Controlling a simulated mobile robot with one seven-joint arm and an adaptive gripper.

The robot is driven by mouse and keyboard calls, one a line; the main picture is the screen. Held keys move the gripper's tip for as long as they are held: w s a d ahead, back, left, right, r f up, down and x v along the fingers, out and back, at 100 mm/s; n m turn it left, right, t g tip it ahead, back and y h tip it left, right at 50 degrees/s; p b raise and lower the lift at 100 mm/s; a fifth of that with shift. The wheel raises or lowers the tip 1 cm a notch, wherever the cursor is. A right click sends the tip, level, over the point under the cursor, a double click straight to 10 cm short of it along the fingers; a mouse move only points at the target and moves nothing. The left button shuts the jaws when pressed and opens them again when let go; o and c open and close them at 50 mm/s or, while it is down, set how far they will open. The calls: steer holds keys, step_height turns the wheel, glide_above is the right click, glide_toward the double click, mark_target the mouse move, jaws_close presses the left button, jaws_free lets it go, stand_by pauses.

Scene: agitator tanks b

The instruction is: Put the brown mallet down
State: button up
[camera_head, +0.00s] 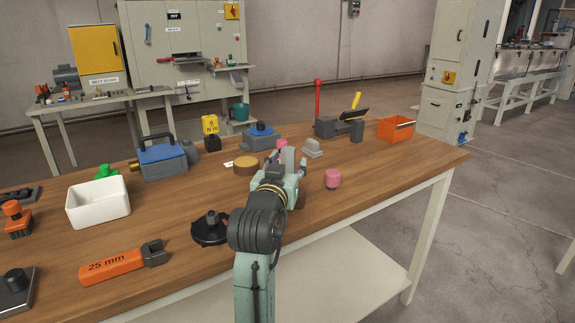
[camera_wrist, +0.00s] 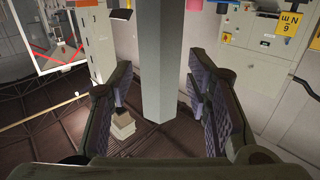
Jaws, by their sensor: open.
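My gripper (camera_head: 288,167) is over the wooden workbench (camera_head: 365,178), its fingers partly hidden by my arm in the head view. In the wrist view the gripper (camera_wrist: 160,80) is open. A grey bar (camera_wrist: 160,60) stands between the two fingers with a visible gap on each side. It shows in the head view as an upright grey post (camera_head: 288,156) at the fingers. A brown part (camera_head: 301,198) shows low beside my arm, mostly hidden. I cannot tell for sure whether this part and the grey bar together are the brown mallet.
A brown disc (camera_head: 246,167) and a pink-topped piece (camera_head: 333,179) flank my gripper. A black round-based part (camera_head: 210,229), white bin (camera_head: 98,203) and orange 25 mm tool (camera_head: 122,262) lie left. An orange bin (camera_head: 396,129) stands right. The bench's right front is clear.

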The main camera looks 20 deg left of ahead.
steer(key=shift+r, duration=0.2)
steer(key=s+d+b, duration=0.1)
steer(key=s, duration=1.1)
steer(key=shift+d+b, duration=0.25)
steer(key=shift+b, duration=0.05)
steer(key=shift+r, duration=0.1)
